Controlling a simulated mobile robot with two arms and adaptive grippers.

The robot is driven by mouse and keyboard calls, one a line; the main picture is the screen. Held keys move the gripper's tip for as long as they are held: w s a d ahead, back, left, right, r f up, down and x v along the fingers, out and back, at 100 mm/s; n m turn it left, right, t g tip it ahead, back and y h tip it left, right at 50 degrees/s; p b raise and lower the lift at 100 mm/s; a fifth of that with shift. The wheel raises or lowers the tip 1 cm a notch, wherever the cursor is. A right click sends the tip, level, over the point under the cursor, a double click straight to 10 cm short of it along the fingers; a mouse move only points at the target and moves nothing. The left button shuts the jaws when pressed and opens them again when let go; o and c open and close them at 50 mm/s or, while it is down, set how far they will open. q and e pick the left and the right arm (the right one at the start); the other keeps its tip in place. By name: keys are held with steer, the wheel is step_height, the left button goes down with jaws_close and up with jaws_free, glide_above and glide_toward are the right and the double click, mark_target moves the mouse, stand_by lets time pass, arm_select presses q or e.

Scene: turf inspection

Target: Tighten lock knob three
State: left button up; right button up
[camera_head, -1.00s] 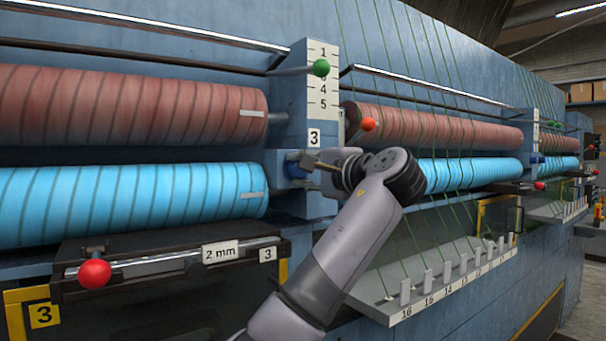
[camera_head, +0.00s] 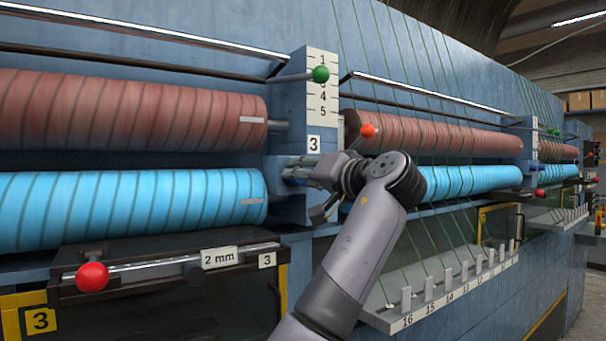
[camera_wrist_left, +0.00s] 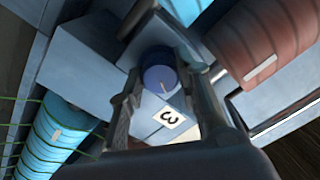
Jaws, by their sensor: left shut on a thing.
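Lock knob three is the blue knob (camera_wrist_left: 158,78) in the left wrist view, on the blue-grey post (camera_head: 300,97) marked by a "3" plate (camera_head: 314,143). The plate also shows in the left wrist view (camera_wrist_left: 169,117). My left gripper (camera_head: 296,171) is at the knob, below the plate, and is shut on it. Its two fingers lie on either side of the knob in the left wrist view (camera_wrist_left: 160,85). In the head view the fingers largely hide the knob. My right gripper is not in view.
Red-brown (camera_head: 130,108) and light blue (camera_head: 130,208) rollers flank the post. A green ball knob (camera_head: 320,74), an orange-red ball (camera_head: 367,131) and a red ball (camera_head: 92,276) stick out nearby. Green yarns run down to a numbered ledge (camera_head: 445,300) at the right.

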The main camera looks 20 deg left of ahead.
arm_select(q)
steer(key=n, duration=0.5)
steer(key=shift+r, duration=0.35)
stand_by(0.4)
steer(key=o, duration=0.8)
steer(key=shift+c, duration=0.2)
steer(key=o, duration=0.4)
steer(key=shift+f, duration=0.15)
steer(key=shift+f, duration=0.1)
